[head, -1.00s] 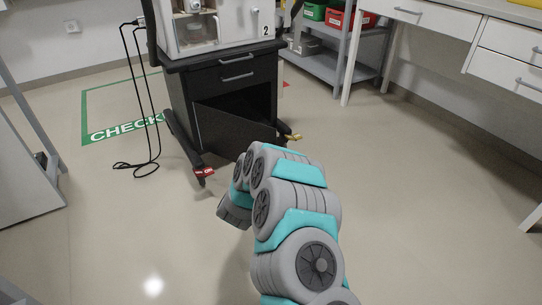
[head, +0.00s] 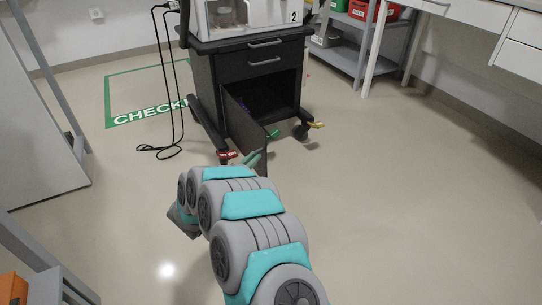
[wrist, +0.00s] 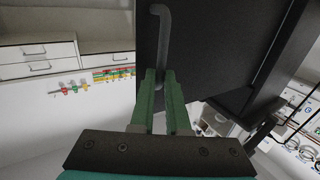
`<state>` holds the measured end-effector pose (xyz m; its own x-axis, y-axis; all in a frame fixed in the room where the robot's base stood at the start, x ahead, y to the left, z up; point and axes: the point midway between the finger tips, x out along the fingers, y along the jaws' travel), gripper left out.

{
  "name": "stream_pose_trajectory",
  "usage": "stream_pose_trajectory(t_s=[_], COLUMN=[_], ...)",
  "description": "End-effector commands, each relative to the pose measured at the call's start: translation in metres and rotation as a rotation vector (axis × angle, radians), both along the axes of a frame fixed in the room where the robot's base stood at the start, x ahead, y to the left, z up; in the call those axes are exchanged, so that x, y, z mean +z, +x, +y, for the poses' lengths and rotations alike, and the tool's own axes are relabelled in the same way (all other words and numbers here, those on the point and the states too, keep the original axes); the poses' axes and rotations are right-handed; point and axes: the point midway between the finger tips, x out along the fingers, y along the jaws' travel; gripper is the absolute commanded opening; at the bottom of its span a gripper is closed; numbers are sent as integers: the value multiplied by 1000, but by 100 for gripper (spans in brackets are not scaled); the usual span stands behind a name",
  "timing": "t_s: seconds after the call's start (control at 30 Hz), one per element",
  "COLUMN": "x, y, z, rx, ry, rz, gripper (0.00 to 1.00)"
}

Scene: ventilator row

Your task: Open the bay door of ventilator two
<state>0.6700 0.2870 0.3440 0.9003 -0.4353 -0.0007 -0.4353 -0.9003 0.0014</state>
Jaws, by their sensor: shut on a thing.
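Ventilator two (head: 245,14), with a "2" on its white body, stands on a dark cart (head: 205,75). The cart's bay door (head: 243,128) is swung well open, hinged on the left, and the dark bay interior (head: 280,90) shows. My gripper (head: 262,147) is at the door's free edge, one green finger on each side in the head view. In the wrist view, the green fingers (wrist: 163,100) are closed around the lower part of the grey door handle (wrist: 161,40) on the dark panel. The exact grip contact is partly hidden by the fingers.
A black cable (head: 168,90) hangs to the floor left of the cart. A red-tagged caster (head: 228,155) and a yellow-tagged caster (head: 316,125) stick out at the base. A grey shelf (head: 345,58) stands behind right. The floor at right is clear.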

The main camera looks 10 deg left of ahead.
Motion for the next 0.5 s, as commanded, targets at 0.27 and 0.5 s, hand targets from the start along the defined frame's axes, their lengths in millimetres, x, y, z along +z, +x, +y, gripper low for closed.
stream_pose_trajectory(t_s=[0.27, 0.5], x=[3, 4], y=[-13, -16], z=[40, 46], rx=[22, 21], ry=[3, 3], rz=[-8, -8], gripper=[0, 0])
